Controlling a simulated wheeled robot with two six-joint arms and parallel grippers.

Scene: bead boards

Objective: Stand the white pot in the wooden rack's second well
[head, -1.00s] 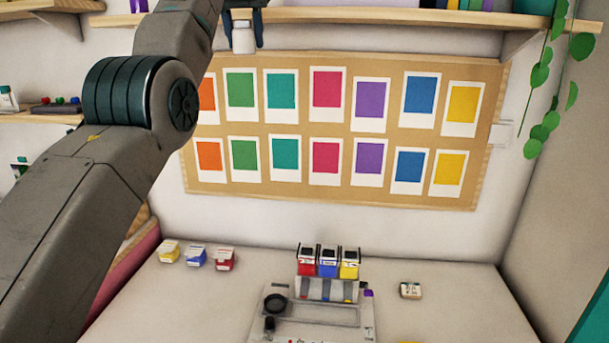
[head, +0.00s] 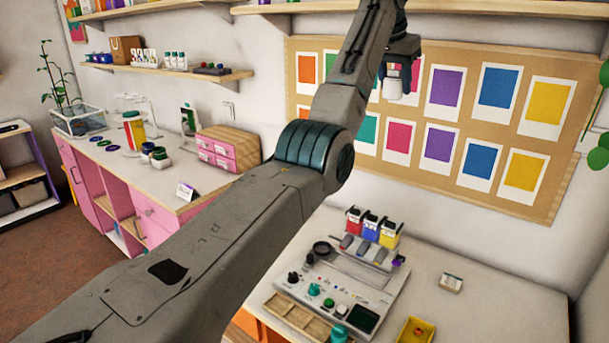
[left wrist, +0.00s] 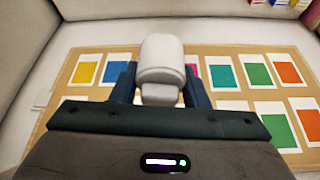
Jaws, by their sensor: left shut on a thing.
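The white pot (head: 393,89) hangs in my left gripper (head: 397,72), high in front of the board of colour cards. The left wrist view shows the pot (left wrist: 161,60) between the two dark blue fingers of the left gripper (left wrist: 161,85), which is shut on it. A wooden rack (head: 297,317) with several wells lies at the bottom of the head view, on the front edge of the worktop, far below the pot. Its near part is cut off or behind my arm, so I cannot tell its wells apart. My right gripper is not in view.
A grey machine (head: 345,292) with knobs stands behind the rack, with red, blue and yellow boxes (head: 372,226) at its back. A yellow tray (head: 416,331) and a small white box (head: 451,283) lie to the right. The worktop's right side is mostly clear.

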